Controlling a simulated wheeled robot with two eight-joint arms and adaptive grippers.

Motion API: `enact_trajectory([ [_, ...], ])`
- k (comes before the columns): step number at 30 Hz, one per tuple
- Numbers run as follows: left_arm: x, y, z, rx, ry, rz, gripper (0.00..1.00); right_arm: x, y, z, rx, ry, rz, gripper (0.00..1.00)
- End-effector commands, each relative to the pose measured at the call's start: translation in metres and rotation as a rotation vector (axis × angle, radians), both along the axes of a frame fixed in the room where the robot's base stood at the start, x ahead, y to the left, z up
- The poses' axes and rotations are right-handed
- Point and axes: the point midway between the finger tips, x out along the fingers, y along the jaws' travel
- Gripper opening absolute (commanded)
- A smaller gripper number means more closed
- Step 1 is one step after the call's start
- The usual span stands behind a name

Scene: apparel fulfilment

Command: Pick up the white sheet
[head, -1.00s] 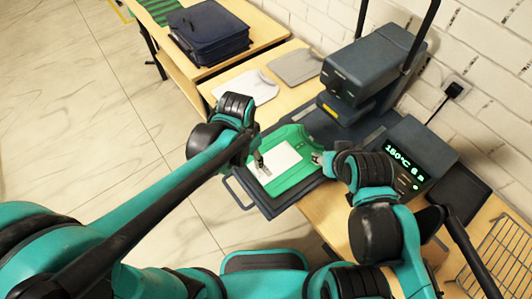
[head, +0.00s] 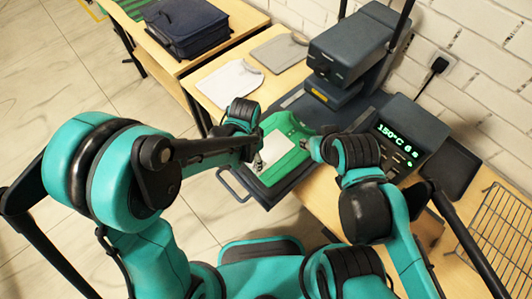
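The white sheet (head: 279,148) lies on a green shirt (head: 289,174), which is spread on the dark lower plate (head: 269,201) of the heat press. My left gripper (head: 258,163) is at the sheet's left edge, fingers pointing down and covering part of that edge. It is too small to tell whether its fingers are open or closed on the sheet. My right gripper (head: 305,144) is at the right side of the green shirt, just right of the sheet. Its finger gap is not clear.
The heat press head (head: 345,50) stands behind the shirt, with a lit control box (head: 408,138) to its right. White (head: 230,83) and grey (head: 279,53) shirts lie on the table behind. A wire rack (head: 500,225) is at the right.

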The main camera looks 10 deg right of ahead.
Motion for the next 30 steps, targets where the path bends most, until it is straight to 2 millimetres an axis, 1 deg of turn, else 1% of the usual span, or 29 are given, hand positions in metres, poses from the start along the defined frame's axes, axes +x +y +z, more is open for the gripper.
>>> enact_trajectory([
  [5,0.000,0.000,0.001,0.000,0.000,0.001,0.55,0.000,0.000,0.001,0.000,0.000,0.000,0.40],
  [6,0.000,0.000,0.001,0.000,0.000,0.001,0.45,0.000,0.000,0.001,0.000,0.000,0.000,0.40],
  [8,0.000,0.000,0.001,0.000,0.000,0.001,0.29,0.000,0.000,0.001,0.000,0.000,0.000,0.40],
  [9,0.000,0.000,0.001,0.000,0.000,0.001,0.19,0.000,0.000,0.001,0.000,0.000,0.000,0.40],
  [10,0.000,0.000,0.001,0.000,0.000,0.001,0.17,0.000,0.000,0.001,0.000,0.000,0.000,0.40],
  [23,0.001,0.000,0.003,0.000,0.000,0.001,0.17,0.000,0.000,0.003,0.000,0.000,0.000,0.40],
  [26,0.002,0.000,0.009,0.000,0.000,0.002,0.17,0.000,0.000,0.007,0.000,0.000,0.000,0.40],
  [30,0.004,-0.001,0.021,0.000,0.000,0.004,0.17,0.000,0.000,0.016,0.000,0.000,0.000,0.40],
])
